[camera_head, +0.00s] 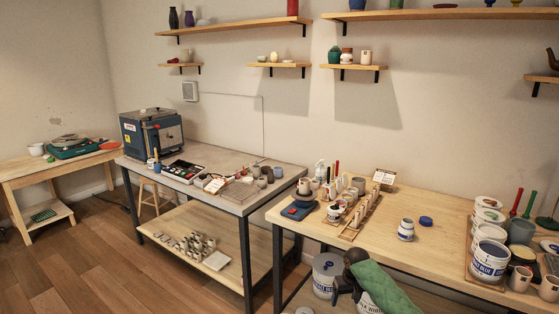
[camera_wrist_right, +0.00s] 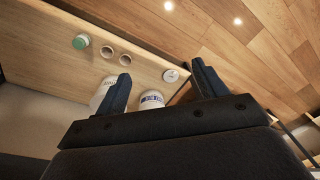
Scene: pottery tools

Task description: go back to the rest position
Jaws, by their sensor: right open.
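My right gripper (camera_head: 343,288) is in front of the right wooden workbench (camera_head: 380,236), low and near the bottom of the head view. In the right wrist view, its two dark fingers (camera_wrist_right: 162,88) stand wide apart with nothing between them. Part of my right arm covers some of the tubs below the bench. My left gripper is not in view.
White buckets (camera_head: 326,272) stand under the bench, close to my right gripper. A white and blue jar (camera_head: 406,231) and a blue lid (camera_head: 426,221) are on the bench top. The wrist view shows small cups (camera_wrist_right: 107,51) on a wooden surface. Floor at left is clear.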

